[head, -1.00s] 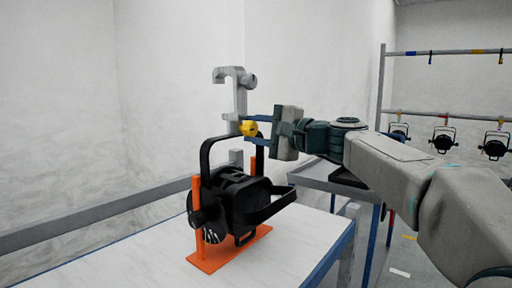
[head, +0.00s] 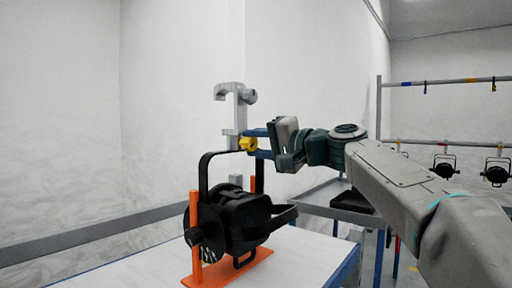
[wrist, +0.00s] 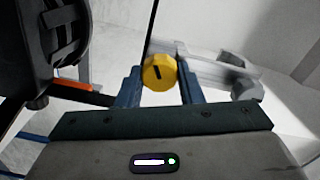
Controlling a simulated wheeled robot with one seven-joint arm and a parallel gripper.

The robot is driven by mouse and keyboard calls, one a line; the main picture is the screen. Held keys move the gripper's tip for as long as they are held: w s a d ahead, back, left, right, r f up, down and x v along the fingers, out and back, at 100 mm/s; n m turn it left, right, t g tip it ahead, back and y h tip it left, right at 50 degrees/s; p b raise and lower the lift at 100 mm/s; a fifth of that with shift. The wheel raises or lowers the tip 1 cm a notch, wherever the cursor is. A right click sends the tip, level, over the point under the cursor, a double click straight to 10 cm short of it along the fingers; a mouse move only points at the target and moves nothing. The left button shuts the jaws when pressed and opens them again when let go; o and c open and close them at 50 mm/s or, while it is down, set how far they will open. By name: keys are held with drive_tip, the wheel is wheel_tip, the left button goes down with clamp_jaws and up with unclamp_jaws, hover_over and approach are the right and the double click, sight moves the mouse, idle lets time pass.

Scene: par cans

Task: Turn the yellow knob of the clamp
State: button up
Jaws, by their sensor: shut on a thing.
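The yellow knob (head: 247,144) sits at the lower end of the grey hook clamp (head: 238,108), above the black yoke of a par can (head: 238,218). The par can rests on an orange stand (head: 228,270) on the white table. My gripper (head: 257,142) reaches in from the right, its blue fingers shut on the knob. In the wrist view the yellow knob (wrist: 160,72) shows a black mark slanted slightly off upright, with a blue finger on each side. The clamp (wrist: 205,68) extends to the right there. The exact finger contact is partly hidden.
A grey rail (head: 130,225) runs behind the white table (head: 300,262). A grey cart (head: 325,205) stands behind my arm. A rack (head: 440,82) with several black par cans is at the far right. The space above the clamp is clear.

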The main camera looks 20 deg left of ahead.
idle(0.3)
drive_tip(key=o, duration=1)
drive_tip(key=v, duration=1.4)
drive_tip(key=shift+b, duration=0.3)
drive_tip(key=shift+a+p, duration=0.1)
drive_tip(key=shift+p, duration=0.25)
